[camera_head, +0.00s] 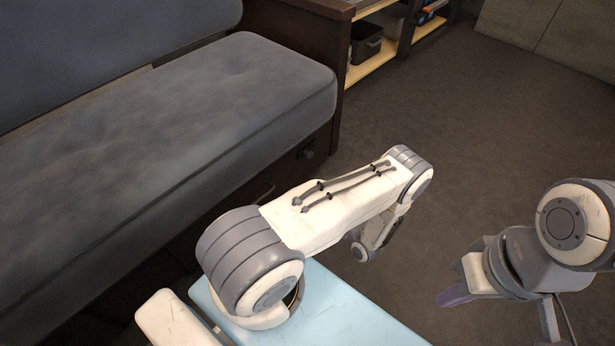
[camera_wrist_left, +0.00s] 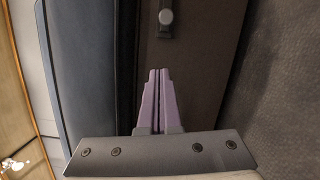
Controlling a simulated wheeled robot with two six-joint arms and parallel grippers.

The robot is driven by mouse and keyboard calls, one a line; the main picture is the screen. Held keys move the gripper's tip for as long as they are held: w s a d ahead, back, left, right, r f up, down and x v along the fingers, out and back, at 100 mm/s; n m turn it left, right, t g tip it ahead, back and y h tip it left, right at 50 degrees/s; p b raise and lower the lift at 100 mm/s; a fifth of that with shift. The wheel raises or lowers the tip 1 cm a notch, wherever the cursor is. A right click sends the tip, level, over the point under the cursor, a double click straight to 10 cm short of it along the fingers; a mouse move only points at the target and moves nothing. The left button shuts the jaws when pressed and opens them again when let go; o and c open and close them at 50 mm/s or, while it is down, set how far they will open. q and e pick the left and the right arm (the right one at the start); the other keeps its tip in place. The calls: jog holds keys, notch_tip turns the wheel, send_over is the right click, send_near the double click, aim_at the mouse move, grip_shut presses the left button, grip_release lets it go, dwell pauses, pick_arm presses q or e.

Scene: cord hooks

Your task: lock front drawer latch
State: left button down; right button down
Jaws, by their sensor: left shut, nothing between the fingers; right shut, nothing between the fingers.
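In the head view the left gripper is hidden behind my arm. The dark drawer front under the seat shows only partly there, with a small dark knob-like part (camera_head: 307,153) near its right end; I cannot tell whether it is the same latch. My right gripper (camera_head: 452,296) is shut and empty at the lower right.
A grey cushioned bench (camera_head: 170,110) fills the left side, above the drawer front. A dark wooden shelf unit (camera_head: 370,65) with a black bin (camera_head: 366,45) stands behind it. The brown floor (camera_head: 470,130) to the right of the bench is clear.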

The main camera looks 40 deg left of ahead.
aim_at(308, 154)
pick_arm(q)
jog(key=shift+s+a+f+m+t, duration=0.1)
jog(key=shift+f+m+t, duration=0.25)
jog(key=shift+f, duration=0.45)
pick_arm(e)
jog(key=shift+f, duration=0.35)
